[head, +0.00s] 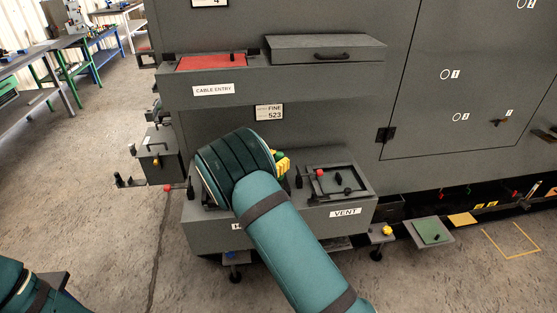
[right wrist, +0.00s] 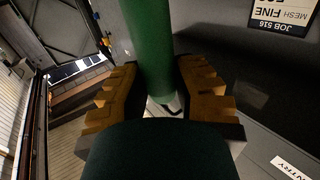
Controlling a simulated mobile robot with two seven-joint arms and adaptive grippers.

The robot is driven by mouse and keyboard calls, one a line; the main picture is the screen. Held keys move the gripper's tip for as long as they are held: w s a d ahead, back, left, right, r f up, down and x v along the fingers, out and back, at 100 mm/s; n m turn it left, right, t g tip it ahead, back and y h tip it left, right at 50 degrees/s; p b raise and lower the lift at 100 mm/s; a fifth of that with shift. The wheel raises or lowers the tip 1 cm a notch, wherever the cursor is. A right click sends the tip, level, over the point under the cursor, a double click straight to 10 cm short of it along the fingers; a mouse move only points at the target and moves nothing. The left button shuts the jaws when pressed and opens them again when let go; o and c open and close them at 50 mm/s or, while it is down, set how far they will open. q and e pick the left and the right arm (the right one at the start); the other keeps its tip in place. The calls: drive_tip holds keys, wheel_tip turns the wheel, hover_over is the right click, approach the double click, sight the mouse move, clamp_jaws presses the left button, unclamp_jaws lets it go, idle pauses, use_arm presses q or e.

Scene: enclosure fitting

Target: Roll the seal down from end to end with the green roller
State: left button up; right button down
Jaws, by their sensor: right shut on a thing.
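My right gripper (head: 281,163) is over the lower ledge of the dark grey machine, its yellow fingers just showing past my teal wrist. In the right wrist view, its ridged fingers (right wrist: 158,88) are closed on both sides of the green roller (right wrist: 150,40), a green cylinder running up out of the frame. In the head view my wrist hides most of the roller. I cannot make out the seal; my forearm and wrist cover the left part of the lower ledge. Whether the roller touches anything cannot be told. My left arm shows at the bottom left, without its gripper.
The lower ledge (head: 360,205) has a VENT label (head: 345,212) and a dark square frame (head: 338,182) with a red knob. Above is the CABLE ENTRY shelf (head: 300,84) with a red panel (head: 211,63) and a handled lid (head: 325,47). Open floor lies at left.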

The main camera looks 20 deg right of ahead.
drive_tip(key=shift+f+b, duration=0.5)
drive_tip(key=shift+f, duration=0.25)
idle(0.4)
